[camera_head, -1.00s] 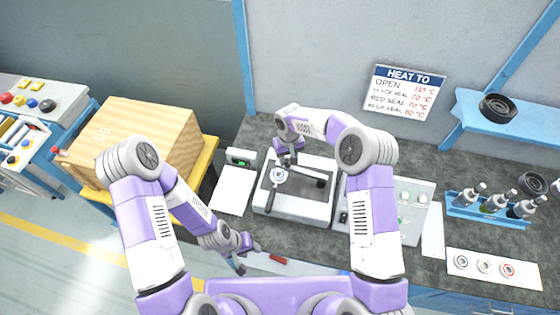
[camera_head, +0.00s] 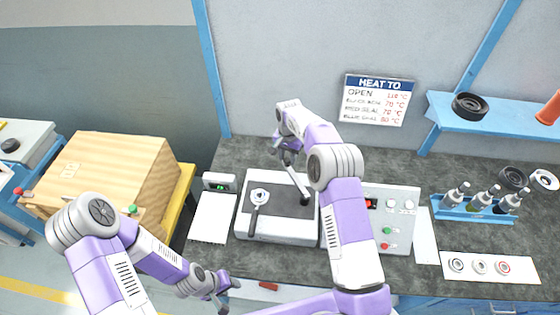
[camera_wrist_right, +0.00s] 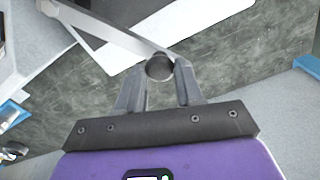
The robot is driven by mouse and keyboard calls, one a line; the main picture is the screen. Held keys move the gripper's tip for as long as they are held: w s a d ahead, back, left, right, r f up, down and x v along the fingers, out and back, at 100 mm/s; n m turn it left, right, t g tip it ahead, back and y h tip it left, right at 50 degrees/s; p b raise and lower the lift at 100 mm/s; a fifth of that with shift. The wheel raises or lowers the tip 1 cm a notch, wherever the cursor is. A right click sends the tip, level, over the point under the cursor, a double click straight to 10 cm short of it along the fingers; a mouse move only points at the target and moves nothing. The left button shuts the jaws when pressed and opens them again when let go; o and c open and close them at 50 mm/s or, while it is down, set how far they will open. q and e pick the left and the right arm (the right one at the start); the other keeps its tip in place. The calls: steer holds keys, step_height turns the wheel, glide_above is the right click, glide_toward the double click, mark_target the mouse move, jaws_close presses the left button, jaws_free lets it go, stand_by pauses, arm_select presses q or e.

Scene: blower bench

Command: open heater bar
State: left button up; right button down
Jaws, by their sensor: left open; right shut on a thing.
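The heater (camera_head: 244,220) is a low white box with a dark top plate on the bench. Its heater bar (camera_head: 298,182) is a slim bar that slants up from the right side of the plate. My right gripper (camera_head: 287,156) is shut on the raised end of the bar. In the right wrist view the grey bar (camera_wrist_right: 118,35) runs from upper left to a round dark knob (camera_wrist_right: 159,68) between the fingertips. My left gripper (camera_head: 226,290) is open and empty, low in front of the bench, away from the heater.
A tool with a round head and dark handle (camera_head: 254,215) lies on the heater's left part. A control panel (camera_head: 398,216) stands right of it, partly behind my right arm. A blue bottle rack (camera_head: 470,211) is further right. A wooden crate (camera_head: 105,185) stands left.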

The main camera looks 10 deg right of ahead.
steer(key=shift+w+d+m, duration=0.2)
steer(key=shift+d+m, duration=1)
steer(key=shift+d, duration=0.2)
steer(key=c, duration=0.7)
jaws_free()
steer(key=shift+r, duration=0.1)
step_height(320, 180, up, 8)
steer(key=shift+f, duration=0.25)
